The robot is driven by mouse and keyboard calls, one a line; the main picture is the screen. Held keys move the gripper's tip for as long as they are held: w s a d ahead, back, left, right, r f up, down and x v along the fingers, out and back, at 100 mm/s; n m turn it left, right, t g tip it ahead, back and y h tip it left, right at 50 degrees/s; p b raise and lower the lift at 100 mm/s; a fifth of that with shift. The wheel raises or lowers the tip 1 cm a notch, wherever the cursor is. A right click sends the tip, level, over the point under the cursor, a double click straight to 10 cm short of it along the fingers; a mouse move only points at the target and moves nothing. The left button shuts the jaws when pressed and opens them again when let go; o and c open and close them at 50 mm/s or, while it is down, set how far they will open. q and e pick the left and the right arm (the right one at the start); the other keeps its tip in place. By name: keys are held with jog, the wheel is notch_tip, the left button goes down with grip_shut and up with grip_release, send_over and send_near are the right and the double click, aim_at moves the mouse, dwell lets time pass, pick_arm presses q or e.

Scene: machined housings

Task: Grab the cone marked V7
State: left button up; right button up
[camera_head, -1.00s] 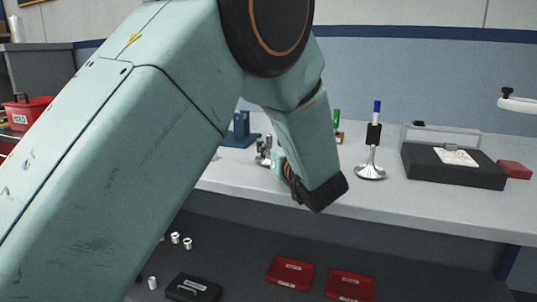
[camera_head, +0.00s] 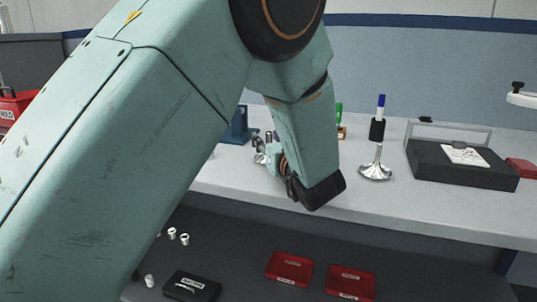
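A shiny silver cone (camera_head: 375,171) with a wide flared base and a narrow top stands upright on the bench, right of my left arm. No V7 mark is readable on it. A black block with a blue-capped white marker (camera_head: 380,106) shows just above or behind its tip; I cannot tell whether they touch. My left gripper (camera_head: 261,150) is over the bench, left of the cone and apart from it. It is mostly hidden behind my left wrist, so its opening and anything in it cannot be made out. My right gripper is not in view.
A dark case with a clear lid (camera_head: 462,174) and a red box (camera_head: 521,168) are at the right. A blue fixture (camera_head: 236,127) and a green item (camera_head: 339,118) stand behind my arm. Red cases (camera_head: 289,268), a black case (camera_head: 191,287) and small white cylinders lie below.

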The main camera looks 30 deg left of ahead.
pick_arm(q)
jog(key=shift+c, duration=0.2)
jog(key=shift+s+d+r, duration=0.1)
jog(key=shift+s, duration=0.05)
jog(key=c, duration=0.4)
grip_shut()
